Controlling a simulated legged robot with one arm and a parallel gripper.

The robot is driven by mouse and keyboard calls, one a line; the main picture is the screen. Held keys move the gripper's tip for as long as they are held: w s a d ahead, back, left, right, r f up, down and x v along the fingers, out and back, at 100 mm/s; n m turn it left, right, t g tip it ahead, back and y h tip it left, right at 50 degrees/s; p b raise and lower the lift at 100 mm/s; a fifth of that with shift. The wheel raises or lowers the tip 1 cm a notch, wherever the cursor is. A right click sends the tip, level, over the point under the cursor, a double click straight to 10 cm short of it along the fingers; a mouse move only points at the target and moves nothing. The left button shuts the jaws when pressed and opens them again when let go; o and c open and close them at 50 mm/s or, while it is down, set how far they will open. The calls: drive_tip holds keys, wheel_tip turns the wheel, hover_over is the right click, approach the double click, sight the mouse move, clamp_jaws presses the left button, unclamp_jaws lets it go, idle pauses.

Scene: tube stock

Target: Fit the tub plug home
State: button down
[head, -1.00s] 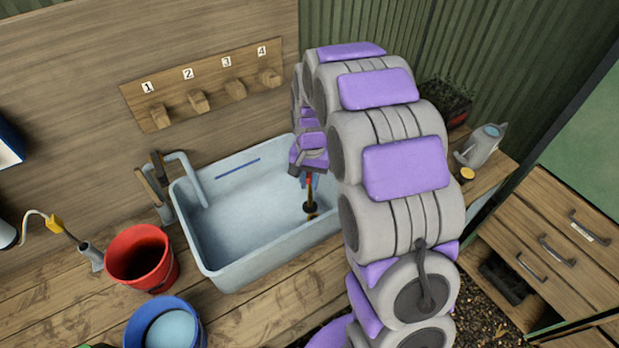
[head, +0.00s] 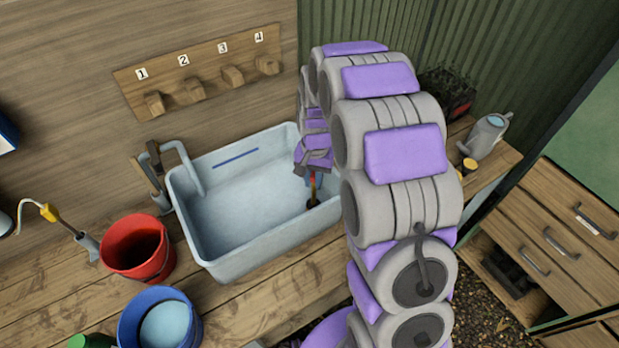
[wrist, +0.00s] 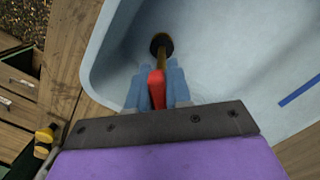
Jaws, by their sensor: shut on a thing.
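The pale blue tub (head: 232,262) stands on the bench, and its rim also shows in the wrist view (wrist: 97,52). My gripper (head: 313,174) reaches down inside its right end. In the wrist view my gripper's blue fingers (wrist: 157,82) are shut on the red handle of the tub plug (wrist: 156,92). A brass-coloured stem runs from the handle to a dark round disc (wrist: 161,43) with a lighter edge. The disc also shows in the head view (head: 312,203), low in the tub. The drain is not visible, and I cannot tell whether the disc is seated.
A grey tap (head: 190,165) stands at the tub's left end. A red bucket (head: 138,250) and a blue bucket (head: 160,318) stand left of the tub. Numbered pegs (head: 200,88) are on the wall. A watering can (head: 487,138) stands on the right. The tub's left floor is clear.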

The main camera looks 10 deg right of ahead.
drive_tip(key=shift+d, duration=0.35)
drive_tip(key=shift+a, duration=0.55)
drive_tip(key=shift+a, duration=0.55)
drive_tip(key=shift+d, duration=0.1)
drive_tip(key=shift+d+p, duration=0.4)
drive_tip(key=shift+d, duration=0.35)
idle(0.4)
drive_tip(key=shift+a+p, duration=0.2)
drive_tip(key=shift+p, duration=0.1)
